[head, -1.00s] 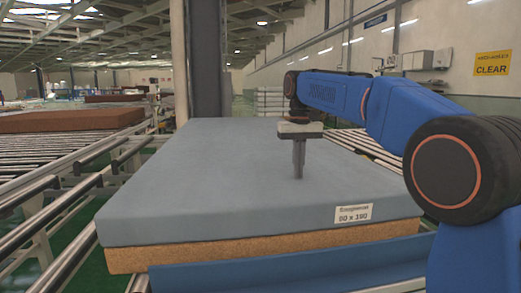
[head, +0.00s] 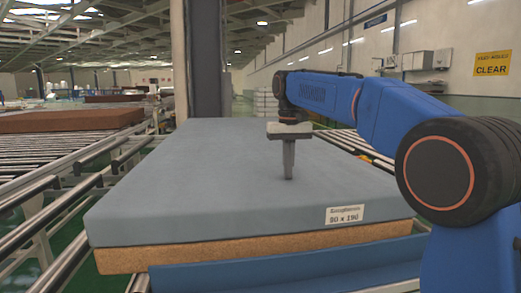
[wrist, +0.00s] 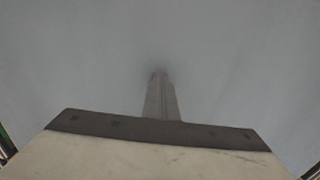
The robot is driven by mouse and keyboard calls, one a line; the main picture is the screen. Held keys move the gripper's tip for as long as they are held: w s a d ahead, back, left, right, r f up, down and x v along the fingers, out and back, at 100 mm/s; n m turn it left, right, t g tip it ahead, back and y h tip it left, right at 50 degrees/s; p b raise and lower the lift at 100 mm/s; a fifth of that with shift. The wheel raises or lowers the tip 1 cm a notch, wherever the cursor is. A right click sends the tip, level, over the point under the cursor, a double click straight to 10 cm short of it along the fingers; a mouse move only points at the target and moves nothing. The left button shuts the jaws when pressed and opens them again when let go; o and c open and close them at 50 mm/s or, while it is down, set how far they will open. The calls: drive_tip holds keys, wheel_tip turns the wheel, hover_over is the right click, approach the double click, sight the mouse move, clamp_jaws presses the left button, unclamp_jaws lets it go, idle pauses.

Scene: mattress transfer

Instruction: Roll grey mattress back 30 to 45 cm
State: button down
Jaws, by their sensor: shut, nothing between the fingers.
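The grey mattress (head: 200,185) lies flat on a brown mattress (head: 190,254), with a white size label (head: 345,214) on its front right side. Its front left corner sticks out a little past the brown one. My gripper (head: 289,179) points straight down with its fingers together, the tips at the grey top surface right of the middle. In the wrist view the closed fingers (wrist: 160,75) meet the grey surface (wrist: 70,60), with a dark shadow at the tips. Nothing is between the fingers.
A blue slab (head: 290,268) lies in front, below the brown mattress. Roller conveyors (head: 45,160) run along the left, with another brown mattress (head: 70,119) on them. A dark column (head: 205,70) stands behind the grey mattress.

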sight(257, 181)
drive_tip(key=shift+s+a, duration=0.15)
drive_tip(key=shift+a, duration=0.75)
drive_tip(key=shift+s+a, duration=0.15)
drive_tip(key=shift+a, duration=0.75)
drive_tip(key=shift+r, duration=0.1)
drive_tip(key=shift+a, duration=0.15)
drive_tip(key=shift+s+a+f, duration=0.1)
drive_tip(key=shift+s+a, duration=0.05)
drive_tip(key=shift+a, duration=0.6)
drive_tip(key=shift+s+a+f, duration=0.1)
drive_tip(key=shift+s+a, duration=0.1)
drive_tip(key=shift+a, duration=0.6)
drive_tip(key=shift+s+a+f, duration=0.1)
drive_tip(key=shift+s+a, duration=0.05)
drive_tip(key=shift+a, duration=0.6)
drive_tip(key=shift+a+f, duration=0.1)
drive_tip(key=shift+a, duration=0.05)
drive_tip(key=shift+s+a, duration=0.15)
drive_tip(key=shift+a, duration=0.3)
drive_tip(key=shift+s+a, duration=0.15)
drive_tip(key=shift+a, duration=0.55)
drive_tip(key=shift+s+a, duration=0.15)
drive_tip(key=shift+a, duration=0.55)
drive_tip(key=shift+a+r, duration=0.35)
drive_tip(key=shift+a, duration=0.1)
